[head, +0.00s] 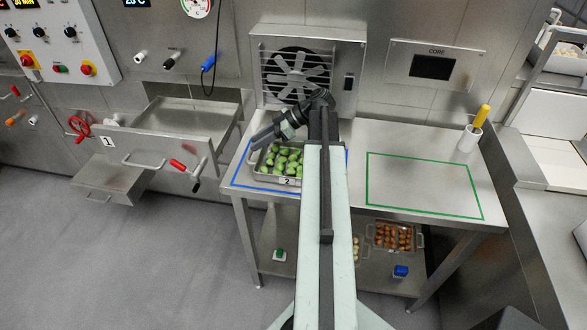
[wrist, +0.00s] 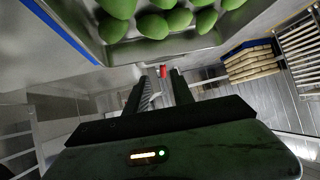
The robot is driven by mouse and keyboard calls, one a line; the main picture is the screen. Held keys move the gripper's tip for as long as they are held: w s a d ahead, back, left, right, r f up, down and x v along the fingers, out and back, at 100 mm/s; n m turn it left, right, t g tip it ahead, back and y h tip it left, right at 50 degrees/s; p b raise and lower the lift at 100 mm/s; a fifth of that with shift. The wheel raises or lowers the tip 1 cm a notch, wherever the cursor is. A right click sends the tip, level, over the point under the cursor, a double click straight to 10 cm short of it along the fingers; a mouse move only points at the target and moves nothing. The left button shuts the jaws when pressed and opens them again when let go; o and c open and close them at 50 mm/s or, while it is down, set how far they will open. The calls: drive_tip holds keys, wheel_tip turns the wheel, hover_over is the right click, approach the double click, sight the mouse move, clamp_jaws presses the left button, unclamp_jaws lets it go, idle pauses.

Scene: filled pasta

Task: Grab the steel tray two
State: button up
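Steel tray two (head: 271,179), with a "2" label on its front, sits inside the blue outline on the steel table. It holds several green pasta pieces. My gripper (head: 256,141) is above the tray's left back side in the head view, pointing down and left. In the wrist view the tray wall (wrist: 170,49) and green pieces fill the top, beyond the fingertips. My gripper (wrist: 161,76) shows two dark fingers apart with nothing held between them. It appears apart from the tray. My arm hides the tray's right side in the head view.
A green outline (head: 425,214) marks a clear area on the table's right. A white holder (head: 468,139) with a yellow handle stands at the back right. A fan unit (head: 304,70) is behind the table. The lower shelf has a tray (head: 378,246) of brown pieces. A steel drawer numbered 1 (head: 150,142) projects at left.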

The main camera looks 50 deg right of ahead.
sight(296, 142)
drive_tip(key=s+d+m+t, duration=0.1)
drive_tip(key=s+d, duration=0.3)
drive_tip(key=d, duration=0.1)
drive_tip(key=s+d+t+h, duration=0.1)
drive_tip(key=s+d, duration=0.3)
drive_tip(key=d, duration=0.1)
drive_tip(key=s+d+m+t+h+b, duration=0.1)
drive_tip(key=s+d, duration=0.3)
drive_tip(key=d, duration=0.1)
drive_tip(key=shift+m, duration=0.3)
drive_tip(key=b+x, duration=0.2)
drive_tip(key=x, duration=0.2)
drive_tip(key=b+x, duration=0.2)
drive_tip(key=x, duration=0.2)
drive_tip(key=shift+s+d+f, duration=0.1)
drive_tip(key=shift+s+f, duration=0.1)
drive_tip(key=shift+f, duration=0.1)
drive_tip(key=shift+w, duration=0.2)
drive_tip(key=shift+r, duration=0.1)
clamp_jaws()
